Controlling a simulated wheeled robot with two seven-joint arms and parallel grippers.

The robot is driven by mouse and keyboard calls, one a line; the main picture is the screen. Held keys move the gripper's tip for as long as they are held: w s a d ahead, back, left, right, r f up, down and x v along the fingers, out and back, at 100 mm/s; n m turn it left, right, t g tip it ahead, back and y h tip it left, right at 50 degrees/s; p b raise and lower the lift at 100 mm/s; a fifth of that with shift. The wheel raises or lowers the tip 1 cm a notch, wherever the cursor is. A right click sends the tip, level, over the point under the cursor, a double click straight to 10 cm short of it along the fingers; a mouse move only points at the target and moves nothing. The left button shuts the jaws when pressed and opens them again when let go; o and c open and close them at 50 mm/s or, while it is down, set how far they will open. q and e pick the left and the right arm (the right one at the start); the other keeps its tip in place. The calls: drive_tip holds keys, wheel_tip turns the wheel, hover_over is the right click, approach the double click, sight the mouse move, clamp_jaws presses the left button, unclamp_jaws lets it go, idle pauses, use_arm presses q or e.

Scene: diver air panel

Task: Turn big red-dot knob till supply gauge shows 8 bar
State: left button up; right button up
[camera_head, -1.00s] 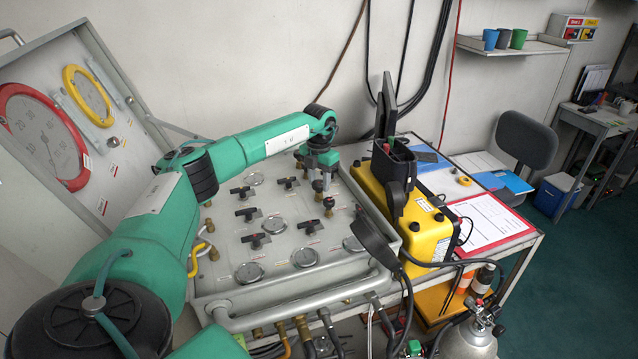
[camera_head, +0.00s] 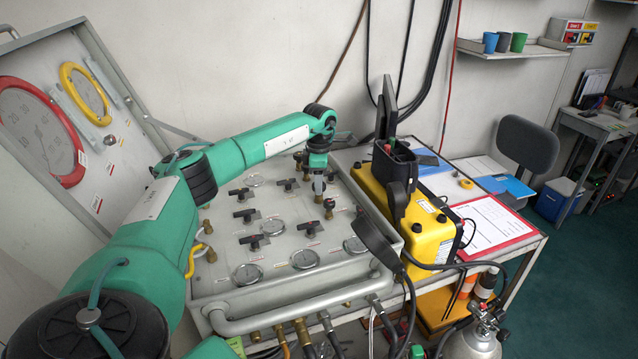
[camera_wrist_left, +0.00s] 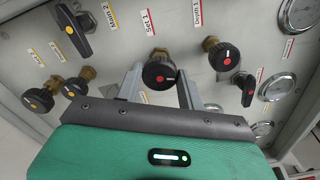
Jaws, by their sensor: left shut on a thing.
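My left gripper (camera_head: 318,184) points down at the back right of the grey valve panel (camera_head: 215,283). In the left wrist view its two fingers (camera_wrist_left: 160,88) stand either side of a black knob with a red dot and a pale line (camera_wrist_left: 158,73), on a brass stem beside the "Set 1" label, and are shut on it. A second red-dot knob (camera_wrist_left: 224,57) sits to its right, apart from the fingers. Several round gauges (camera_head: 247,273) are set in the panel; their readings are too small to tell. My right gripper is not in view.
Black lever handles (camera_head: 254,241) stand across the panel. Yellow-dot knobs (camera_wrist_left: 39,101) lie left of the fingers in the wrist view. A yellow case (camera_head: 432,232) with a black handset stands right of the panel. Large red- and yellow-rimmed dials (camera_head: 82,92) fill the raised board at left.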

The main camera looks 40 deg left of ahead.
use_arm(q)
drive_tip(key=m, duration=0.3)
drive_tip(key=m+b, duration=0.1)
drive_tip(key=m, duration=0.3)
drive_tip(key=shift+r, duration=0.1)
drive_tip(key=m, duration=0.4)
drive_tip(key=shift+m, duration=1.9)
drive_tip(key=shift+b, duration=0.3)
drive_tip(key=o, duration=1)
drive_tip(key=shift+c, duration=0.2)
